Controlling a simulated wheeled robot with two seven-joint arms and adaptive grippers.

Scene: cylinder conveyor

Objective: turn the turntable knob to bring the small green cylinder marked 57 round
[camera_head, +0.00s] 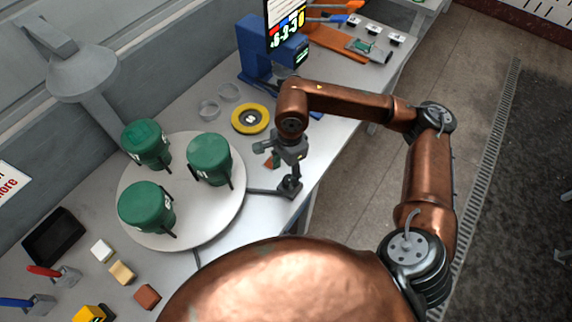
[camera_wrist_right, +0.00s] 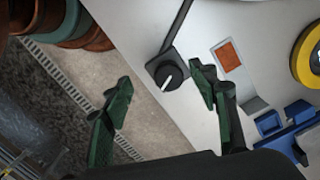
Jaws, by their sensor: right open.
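A round pale turntable (camera_head: 184,182) carries three green cylinders: one at the back (camera_head: 146,146), one at the right (camera_head: 210,159) and one at the front (camera_head: 147,207). Their white marks are too small to read, so I cannot tell which is 57. The dark knob (camera_head: 290,187) sits on a small base right of the turntable, joined to it by a dark bar; it also shows in the right wrist view (camera_wrist_right: 168,77), with a white pointer line. My right gripper (camera_head: 267,154) is open and empty above the table near the knob. My left gripper is out of view.
A yellow ring (camera_head: 251,119) and clear rings (camera_head: 209,109) lie behind the right gripper, before a blue stand (camera_head: 257,60) with a display. A black tray (camera_head: 53,237) and small blocks (camera_head: 122,272) lie at left front. The table's edge runs close to the knob.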

